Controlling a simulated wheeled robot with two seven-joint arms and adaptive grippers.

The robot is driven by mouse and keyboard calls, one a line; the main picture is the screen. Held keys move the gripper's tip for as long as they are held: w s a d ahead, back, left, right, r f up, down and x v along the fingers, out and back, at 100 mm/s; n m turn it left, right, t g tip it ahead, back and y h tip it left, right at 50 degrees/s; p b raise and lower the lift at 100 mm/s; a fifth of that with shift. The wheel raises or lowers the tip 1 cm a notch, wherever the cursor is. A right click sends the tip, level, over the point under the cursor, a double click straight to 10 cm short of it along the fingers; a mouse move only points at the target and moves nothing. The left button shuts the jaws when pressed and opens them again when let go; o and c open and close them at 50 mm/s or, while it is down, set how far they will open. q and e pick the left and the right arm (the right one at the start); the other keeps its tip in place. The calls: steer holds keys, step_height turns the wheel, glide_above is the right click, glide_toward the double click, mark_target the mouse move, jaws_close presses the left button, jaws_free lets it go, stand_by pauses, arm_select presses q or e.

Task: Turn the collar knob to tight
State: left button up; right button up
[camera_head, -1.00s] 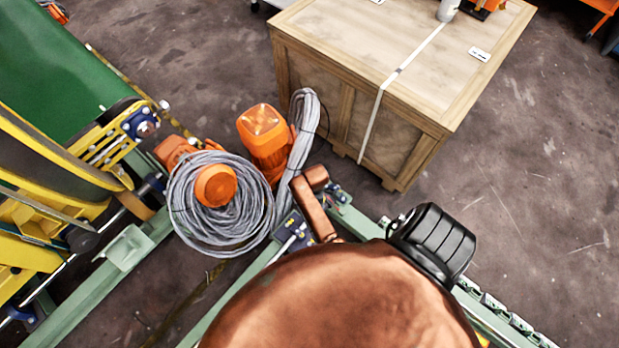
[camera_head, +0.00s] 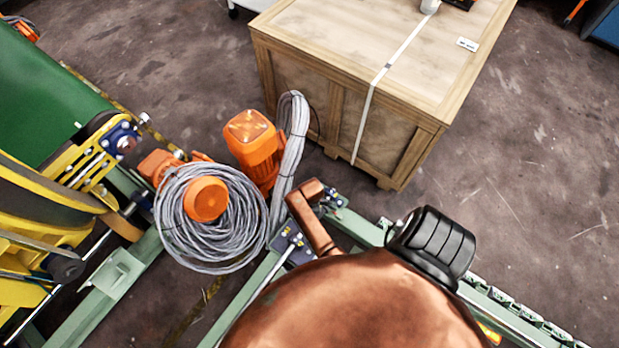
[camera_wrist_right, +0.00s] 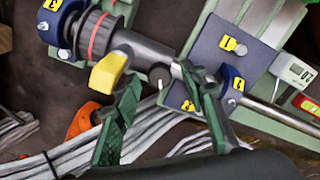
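In the right wrist view, a black collar with a red ring (camera_wrist_right: 97,35) sits on a shaft at the upper left. A dark handle with a yellow tip (camera_wrist_right: 108,72) stands out beside it. A dark bar (camera_wrist_right: 148,48) runs right from it toward the fingers. My right gripper (camera_wrist_right: 162,75) has its green fingers spread apart. The head view does not show the collar clearly, and my left gripper is not visible.
A blue plate marked 3 (camera_wrist_right: 58,22) stands left of the collar. Another marked 2 (camera_wrist_right: 232,92) carries the silver rod. Grey cable coils (camera_head: 210,247) and an orange motor (camera_head: 252,140) lie behind the green frame. A wooden crate (camera_head: 350,60) stands beyond, with open floor to its right.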

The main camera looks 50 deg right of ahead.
steer(key=shift+f, duration=0.1)
steer(key=shift+c, duration=0.6)
jaws_close()
